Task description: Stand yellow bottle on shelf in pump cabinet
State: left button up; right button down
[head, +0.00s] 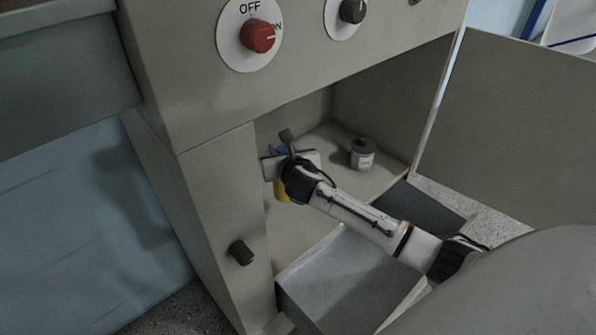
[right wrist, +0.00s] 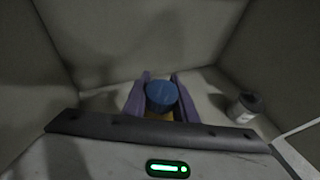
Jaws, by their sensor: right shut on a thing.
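The yellow bottle (head: 281,190) is inside the open pump cabinet (head: 218,180), at the left of the shelf (head: 377,183). My right gripper (head: 280,163) is shut on it, and the gripper and wrist hide most of the bottle. In the right wrist view the blue cap of the bottle (right wrist: 162,96) stands between the two purple fingers of my right gripper (right wrist: 155,103), with a little yellow below it. The bottle looks about upright. Whether its base touches the shelf is hidden. My left gripper is not in view.
A small grey jar with a dark lid (head: 362,154) stands on the shelf right of my gripper; it also shows in the right wrist view (right wrist: 244,108). The cabinet door (head: 510,130) is open at the right. An open drawer (head: 345,275) lies below the shelf.

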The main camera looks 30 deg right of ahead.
notch_tip(320, 180, down, 10)
jog(key=b, duration=0.3)
jog(key=shift+r+b, duration=0.2)
jog(key=shift+b, duration=0.1)
jog(key=shift+f, duration=0.15)
jog(key=c, duration=1.4)
grip_release()
jog(key=shift+c, duration=0.2)
